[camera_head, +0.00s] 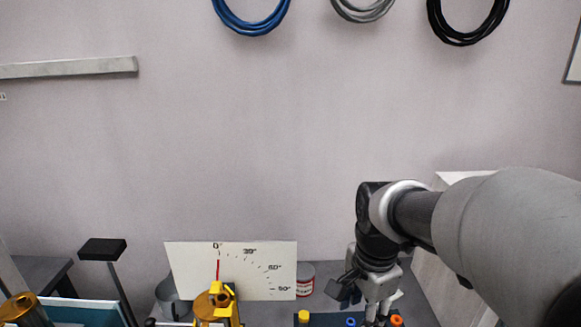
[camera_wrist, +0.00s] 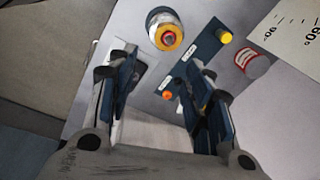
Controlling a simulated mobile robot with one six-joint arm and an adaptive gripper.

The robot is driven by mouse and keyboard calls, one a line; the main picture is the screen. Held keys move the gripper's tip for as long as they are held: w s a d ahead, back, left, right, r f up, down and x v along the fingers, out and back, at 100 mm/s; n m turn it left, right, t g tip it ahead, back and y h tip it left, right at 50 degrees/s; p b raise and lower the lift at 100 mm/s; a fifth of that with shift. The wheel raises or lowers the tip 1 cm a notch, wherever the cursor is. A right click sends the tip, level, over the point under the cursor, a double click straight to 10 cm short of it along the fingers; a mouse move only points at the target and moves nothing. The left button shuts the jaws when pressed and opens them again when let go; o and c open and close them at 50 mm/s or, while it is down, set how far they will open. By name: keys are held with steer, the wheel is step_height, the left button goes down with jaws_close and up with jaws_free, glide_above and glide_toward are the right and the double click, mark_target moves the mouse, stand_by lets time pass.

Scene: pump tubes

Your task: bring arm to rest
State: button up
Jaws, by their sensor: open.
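My gripper (camera_wrist: 163,95) is open in the wrist view, with its two fingers apart and pale grey surface between them. I see nothing held between the fingers. In the head view my gripper (camera_head: 372,318) points down at the lower right, and its fingertips are cut off by the bottom edge. It is close to a dark blue panel (camera_head: 327,320) with yellow, blue and orange caps. I cannot tell whether it touches the panel. The panel (camera_wrist: 206,48) also shows in the wrist view, partly hidden behind the right finger.
A white angle board (camera_head: 184,270) stands behind a yellow-and-brass fitting (camera_head: 215,303). A red-and-white can (camera_head: 305,280) is right of the board. A metal cup (camera_head: 170,297) is at left. A pale cabinet (camera_head: 428,275) stands behind my arm. Coiled hoses hang high on the wall.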

steer(key=s+r+n+t, duration=0.1)
steer(key=s+r+n, duration=0.1)
steer(key=s+n, duration=0.5)
steer(key=s+r+n+t, duration=0.2)
steer(key=s+n, duration=0.4)
steer(key=s, duration=0.4)
steer(key=shift+n+t, duration=0.3)
steer(key=shift+n, duration=0.1)
